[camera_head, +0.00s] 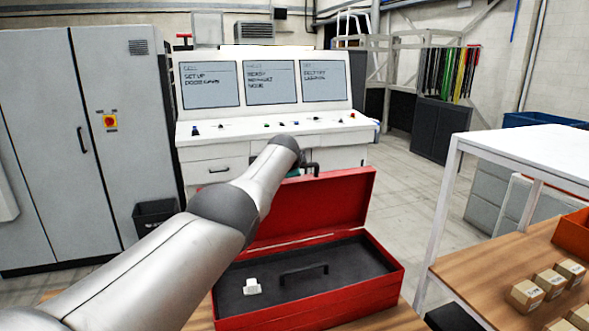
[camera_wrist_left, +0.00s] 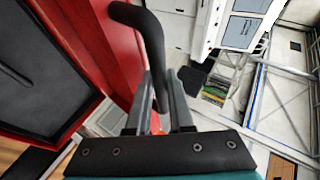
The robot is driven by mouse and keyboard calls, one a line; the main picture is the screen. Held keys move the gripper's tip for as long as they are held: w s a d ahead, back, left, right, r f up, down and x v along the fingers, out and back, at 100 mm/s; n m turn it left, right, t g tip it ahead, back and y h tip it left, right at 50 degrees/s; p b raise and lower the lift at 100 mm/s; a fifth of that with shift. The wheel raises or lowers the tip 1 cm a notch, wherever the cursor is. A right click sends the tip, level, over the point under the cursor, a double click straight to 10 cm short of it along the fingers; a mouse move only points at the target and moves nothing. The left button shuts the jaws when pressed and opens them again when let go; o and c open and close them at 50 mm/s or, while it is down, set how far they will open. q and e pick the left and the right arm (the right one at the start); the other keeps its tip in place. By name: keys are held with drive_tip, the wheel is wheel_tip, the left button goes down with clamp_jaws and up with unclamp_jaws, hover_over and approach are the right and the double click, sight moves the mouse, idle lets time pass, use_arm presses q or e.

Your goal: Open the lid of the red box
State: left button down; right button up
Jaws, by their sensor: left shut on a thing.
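The red box (camera_head: 345,305) stands on a wooden table in front of me. Its lid (camera_head: 340,205) is raised, roughly upright at the rear edge, and the dark interior shows. My left arm reaches across the box to the lid's top edge. In the left wrist view my left gripper (camera_wrist_left: 161,88) is shut on the black lid handle (camera_wrist_left: 152,38), with a finger on either side of the bar. The red lid (camera_wrist_left: 105,45) also shows there. In the head view my forearm hides the box's left part and most of the gripper. My right gripper is not in view.
Inside the box are a small white object (camera_head: 252,287) and a dark tray handle (camera_head: 304,271). A white-framed table (camera_head: 520,150) with several small cartons (camera_head: 526,294) and an orange bin (camera_head: 574,240) stands at right. A control console (camera_head: 265,90) is behind.

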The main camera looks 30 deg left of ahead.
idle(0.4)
use_arm(q)
drive_tip(key=c, duration=0.8)
unclamp_jaws()
drive_tip(key=shift+s, duration=0.1)
drive_tip(key=shift+s+d+r+p, duration=0.1)
drive_tip(key=shift+s+r+p, duration=0.2)
drive_tip(key=shift+p, duration=0.5)
drive_tip(key=v, duration=1.4)
drive_tip(key=shift+d+b, duration=0.15)
drive_tip(key=shift+b, duration=0.15)
drive_tip(key=shift+s+r, duration=0.1)
